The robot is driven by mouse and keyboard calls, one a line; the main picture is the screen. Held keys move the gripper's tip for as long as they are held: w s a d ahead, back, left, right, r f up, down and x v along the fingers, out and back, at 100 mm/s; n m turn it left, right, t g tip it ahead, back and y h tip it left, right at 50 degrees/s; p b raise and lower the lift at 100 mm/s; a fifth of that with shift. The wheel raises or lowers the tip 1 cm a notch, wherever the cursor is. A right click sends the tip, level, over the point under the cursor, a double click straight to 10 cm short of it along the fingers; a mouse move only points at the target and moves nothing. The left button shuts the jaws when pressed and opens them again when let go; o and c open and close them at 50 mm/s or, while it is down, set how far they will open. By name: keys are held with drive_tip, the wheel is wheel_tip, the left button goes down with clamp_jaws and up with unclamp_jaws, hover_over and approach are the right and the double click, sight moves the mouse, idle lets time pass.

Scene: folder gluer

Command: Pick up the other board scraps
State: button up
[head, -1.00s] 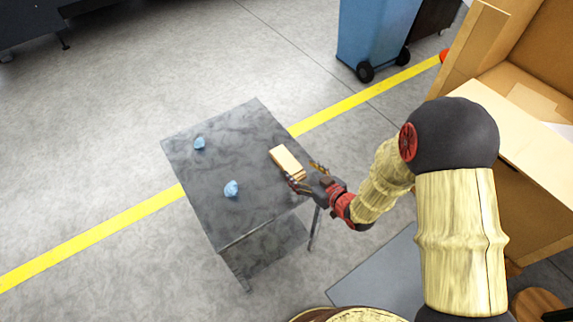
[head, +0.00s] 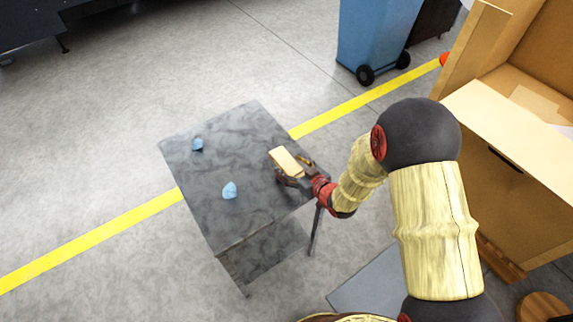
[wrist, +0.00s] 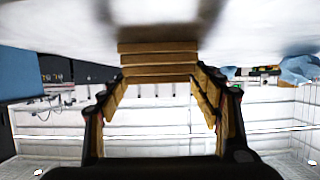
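A small stack of tan board scraps (head: 286,160) lies on a grey metal table, near its right edge. My gripper (head: 295,174) is low over the table at the near end of the stack. In the wrist view, which looks upside down, the stack (wrist: 158,60) shows several flat layers, end on. My gripper's fingers (wrist: 160,88) are spread, with the tips close to either side of the stack's near end. I cannot tell whether they touch it.
Two crumpled blue pieces lie on the table (head: 235,130), one near (head: 229,191) and one far (head: 197,145). A blue wheeled bin (head: 375,40) stands behind, past a yellow floor line (head: 345,108). A large cardboard-coloured box structure (head: 520,130) stands at the right. Floor at left is clear.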

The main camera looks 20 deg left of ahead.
drive_tip(key=c, duration=1)
drive_tip(key=shift+o, duration=0.2)
drive_tip(key=shift+r, duration=0.1)
